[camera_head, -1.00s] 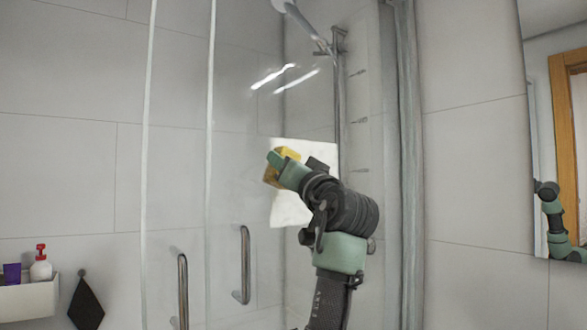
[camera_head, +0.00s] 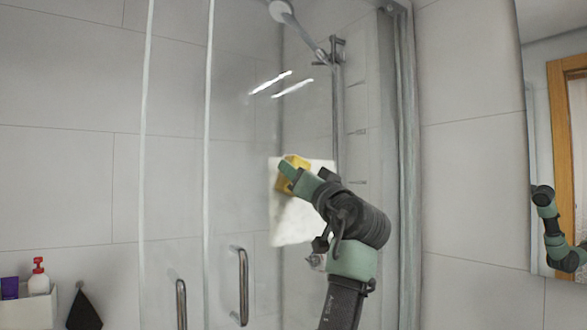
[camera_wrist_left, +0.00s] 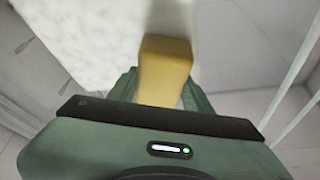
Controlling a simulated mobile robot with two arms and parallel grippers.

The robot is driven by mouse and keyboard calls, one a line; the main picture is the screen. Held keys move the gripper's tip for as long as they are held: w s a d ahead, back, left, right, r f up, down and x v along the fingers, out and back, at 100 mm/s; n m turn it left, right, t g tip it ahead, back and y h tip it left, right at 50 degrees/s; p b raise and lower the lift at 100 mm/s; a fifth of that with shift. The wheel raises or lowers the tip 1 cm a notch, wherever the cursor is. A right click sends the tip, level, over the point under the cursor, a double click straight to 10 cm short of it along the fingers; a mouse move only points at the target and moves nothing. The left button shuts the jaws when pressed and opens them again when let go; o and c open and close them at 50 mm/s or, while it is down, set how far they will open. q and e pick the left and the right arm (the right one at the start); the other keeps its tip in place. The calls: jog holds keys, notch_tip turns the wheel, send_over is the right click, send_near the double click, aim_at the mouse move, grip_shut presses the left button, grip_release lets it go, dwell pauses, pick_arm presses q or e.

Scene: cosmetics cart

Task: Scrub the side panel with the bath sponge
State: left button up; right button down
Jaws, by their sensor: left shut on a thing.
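The yellow bath sponge (camera_head: 293,172) is held at the tip of my left gripper (camera_head: 290,173), whose arm rises from the bottom of the head view. A white foamy-looking patch (camera_head: 290,220) lies on the glass side panel (camera_head: 362,110) behind the sponge, which overlaps the patch's upper left. I cannot tell whether the sponge touches the panel. The arm hides the patch's right part. My right gripper is out of view.
Glass doors with metal handles (camera_head: 242,287) stand left of the arm. A shower head (camera_head: 281,11) hangs above on a rail. A shelf (camera_head: 30,310) with bottles is at lower left, beside a dark hanging cloth (camera_head: 84,308). A mirror (camera_head: 535,200) is at right.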

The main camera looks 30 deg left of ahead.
pick_arm(q)
jog(key=shift+w+d+r+p, duration=0.1)
jog(key=shift+w+d+p, duration=0.1)
jog(key=shift+w+p, duration=0.35)
jog(key=w+d+p, duration=0.1)
jog(key=w+p, duration=0.2)
jog(key=w+d+p, duration=0.2)
jog(key=w+p, duration=0.2)
jog(key=w+d+p, duration=0.1)
jog(key=w+p, duration=0.2)
jog(key=p, duration=0.1)
jog(key=shift+w+d, duration=0.2)
jog(key=shift+w, duration=0.1)
jog(key=shift+w+d+p, duration=0.25)
jog(key=shift+w+p, duration=0.4)
jog(key=shift+p, duration=0.1)
jog(key=shift+d+f, duration=0.1)
jog(key=shift+f, duration=0.15)
